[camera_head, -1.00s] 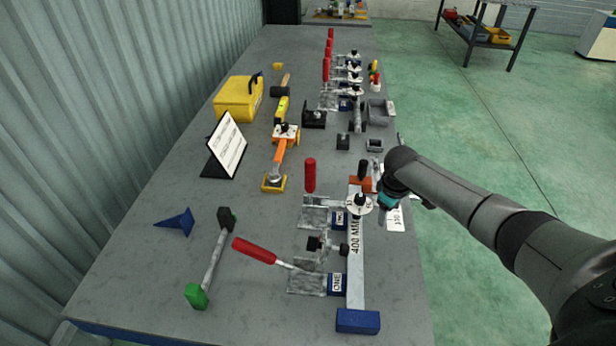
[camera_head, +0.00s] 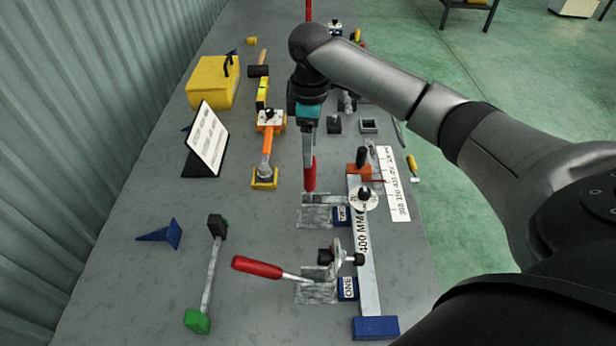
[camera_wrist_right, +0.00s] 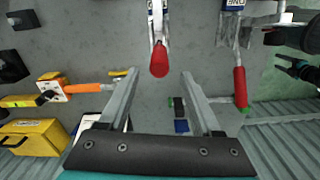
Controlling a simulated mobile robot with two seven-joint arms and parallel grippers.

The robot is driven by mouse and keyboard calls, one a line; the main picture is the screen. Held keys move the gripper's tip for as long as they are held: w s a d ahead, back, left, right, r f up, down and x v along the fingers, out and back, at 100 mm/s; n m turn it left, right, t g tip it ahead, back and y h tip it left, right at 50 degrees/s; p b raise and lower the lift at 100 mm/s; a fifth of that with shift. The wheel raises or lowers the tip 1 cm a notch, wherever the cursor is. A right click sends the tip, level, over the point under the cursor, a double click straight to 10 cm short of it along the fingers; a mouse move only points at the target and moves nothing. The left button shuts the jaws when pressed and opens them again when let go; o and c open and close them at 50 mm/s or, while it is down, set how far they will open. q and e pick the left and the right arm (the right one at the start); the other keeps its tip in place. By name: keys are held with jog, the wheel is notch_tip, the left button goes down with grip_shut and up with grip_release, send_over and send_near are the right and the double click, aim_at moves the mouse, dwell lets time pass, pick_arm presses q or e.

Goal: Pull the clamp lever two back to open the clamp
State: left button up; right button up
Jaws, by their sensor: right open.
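The lever of clamp two is a red handle (camera_head: 309,176) standing upright behind the clamp marked ONE. It also shows in the right wrist view as a red grip (camera_wrist_right: 159,61) between the fingertips. The clamp's grey base (camera_head: 315,216) sits on the bench beside a blue label block (camera_head: 341,216). My right gripper (camera_head: 308,156) points down over the handle, its fingers open on either side of it in the wrist view (camera_wrist_right: 160,76). Contact cannot be told. My left gripper is not in view.
Clamp one's red lever (camera_head: 257,267) leans left at the front.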

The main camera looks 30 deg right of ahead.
send_over(310, 180)
jog(key=w, duration=0.1)
jog(key=f, duration=0.4)
jog(key=shift+d+f, duration=0.15)
jog(key=shift+d, duration=0.2)
notch_tip(310, 180, down, 6)
jog(key=shift+w+r+b, duration=0.1)
jog(key=shift+r+b, duration=0.1)
jog(key=shift+b, duration=0.3)
jog(key=shift+f, duration=0.45)
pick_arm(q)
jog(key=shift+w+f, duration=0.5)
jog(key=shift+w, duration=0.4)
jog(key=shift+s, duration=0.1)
pick_arm(e)
jog(key=shift+c, duration=0.6)
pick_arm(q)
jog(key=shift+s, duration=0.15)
pick_arm(e)
grip_shut()
